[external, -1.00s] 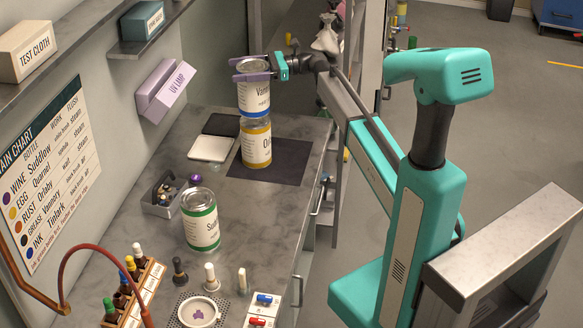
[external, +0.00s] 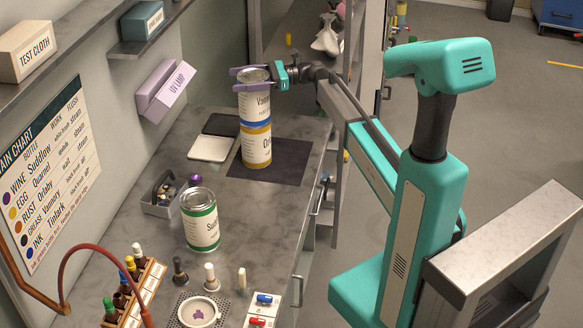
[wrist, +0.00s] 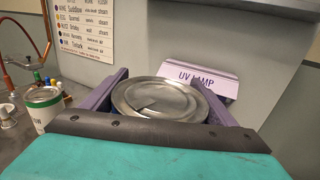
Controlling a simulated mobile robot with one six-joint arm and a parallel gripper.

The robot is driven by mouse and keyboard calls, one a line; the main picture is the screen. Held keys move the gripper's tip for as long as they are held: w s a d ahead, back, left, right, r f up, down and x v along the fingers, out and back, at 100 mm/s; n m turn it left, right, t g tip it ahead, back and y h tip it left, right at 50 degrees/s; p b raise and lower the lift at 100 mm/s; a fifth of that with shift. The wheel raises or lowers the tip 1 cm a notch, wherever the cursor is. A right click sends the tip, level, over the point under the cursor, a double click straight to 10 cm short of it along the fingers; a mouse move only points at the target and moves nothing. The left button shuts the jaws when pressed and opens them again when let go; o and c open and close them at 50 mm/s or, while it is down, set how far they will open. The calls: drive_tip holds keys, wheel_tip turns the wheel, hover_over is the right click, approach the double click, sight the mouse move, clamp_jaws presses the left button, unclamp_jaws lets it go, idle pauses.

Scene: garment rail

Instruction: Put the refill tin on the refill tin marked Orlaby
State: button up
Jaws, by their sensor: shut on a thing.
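The held refill tin (external: 254,104) is white with a blue band and a label starting "Vann". My gripper (external: 240,79) is shut around it near its top. The tin is upright, directly above the yellow-banded tin (external: 257,149) whose label starts "Or". No gap shows between the two, and their sides look nearly in line. The lower tin stands on a dark mat (external: 291,160) on the bench. In the wrist view the held tin's metal lid (wrist: 160,98) lies between my two purple fingers; the lower tin is hidden there.
A green-banded tin (external: 200,222) stands nearer on the bench. A small grey caddy (external: 160,203), a white pad (external: 210,149) and a bottle rack (external: 134,294) are also there. The UV lamp (external: 163,92) is on the wall to the left.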

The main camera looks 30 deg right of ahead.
drive_tip(key=o, duration=2.1)
drive_tip(key=shift+f, duration=0.1)
drive_tip(key=shift+s, duration=0.1)
drive_tip(key=b+v, duration=0.4)
drive_tip(key=v, duration=0.8)
